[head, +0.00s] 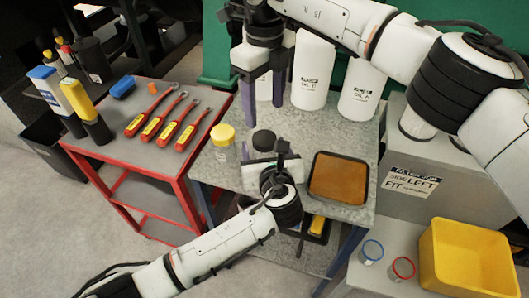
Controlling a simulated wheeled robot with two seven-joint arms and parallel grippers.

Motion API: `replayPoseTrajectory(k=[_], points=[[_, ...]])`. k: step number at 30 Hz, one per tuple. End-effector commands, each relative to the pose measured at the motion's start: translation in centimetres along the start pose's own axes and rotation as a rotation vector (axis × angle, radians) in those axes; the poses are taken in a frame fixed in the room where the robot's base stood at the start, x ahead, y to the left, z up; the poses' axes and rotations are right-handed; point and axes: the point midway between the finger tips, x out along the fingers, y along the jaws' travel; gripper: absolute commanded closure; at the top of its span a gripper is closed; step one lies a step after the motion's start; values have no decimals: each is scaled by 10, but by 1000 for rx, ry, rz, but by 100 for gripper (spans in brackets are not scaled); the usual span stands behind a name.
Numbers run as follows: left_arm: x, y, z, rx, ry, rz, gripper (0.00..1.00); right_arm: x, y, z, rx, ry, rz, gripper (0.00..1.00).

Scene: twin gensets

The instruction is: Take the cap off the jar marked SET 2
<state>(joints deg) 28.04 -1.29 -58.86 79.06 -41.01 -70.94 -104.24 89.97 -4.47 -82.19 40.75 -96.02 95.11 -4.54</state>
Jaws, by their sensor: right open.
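A clear jar (224,151) with a yellow cap (222,135) stands at the left edge of the grey bench. A black cap (264,140) shows to its right, with what is under it mostly hidden behind my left gripper. I cannot read a SET 2 mark on either. My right gripper (263,97) is open and empty, pointing down above and behind the black cap, with its fingers apart. My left gripper (275,163) is low at the bench's front, just in front of the black cap; its fingers are partly hidden, so its grip is unclear.
White bottles (312,70) (360,92) stand at the back of the bench (222,180). A tray with an orange-brown surface (338,178) lies on the right.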

Motion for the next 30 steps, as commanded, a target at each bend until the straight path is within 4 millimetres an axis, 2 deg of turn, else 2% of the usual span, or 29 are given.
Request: replayPoseTrajectory(k=[3, 7, 19, 30], points=[[18, 0, 0, 0, 1, 2, 35, 0, 0, 0, 0, -1, 1, 40], [30, 0, 0, -2, 1, 1, 35, 0, 0, 0, 0, -1, 1, 40], [36, 0, 0, -2, 2, -1, 37, 0, 0, 0, 0, -1, 1, 40], [35, 0, 0, -2, 2, 0, 99, 0, 0, 0, 0, -1, 1, 42]])
